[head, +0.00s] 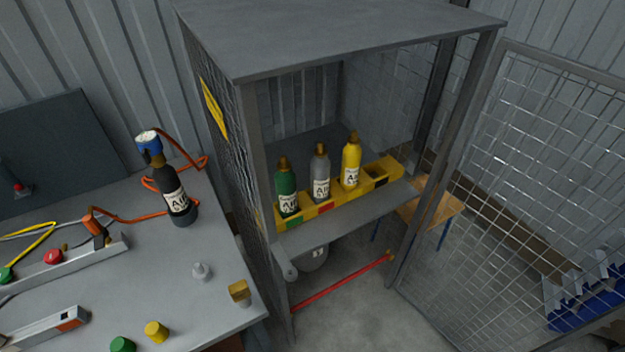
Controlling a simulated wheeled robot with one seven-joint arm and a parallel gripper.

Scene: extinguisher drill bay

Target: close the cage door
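The cage (252,160) is a tall grey frame with mesh sides and a solid top, standing in the middle of the head view. Its mesh door (520,180) is wide open, swung out to the right from the cage's right front post. Inside, a yellow rack (381,167) on a shelf holds a green cylinder (287,187), a grey cylinder (320,172) and a yellow cylinder (351,160), all upright. A red bar (340,284) runs low across the front opening. My gripper is not in view.
A grey workbench (215,315) at left bears a black cylinder with a blue top (174,190), an orange hose, a green cap (123,344) and a yellow cap (156,332). Blue bins (585,305) lie behind the door mesh. Floor before the cage (370,325) looks clear.

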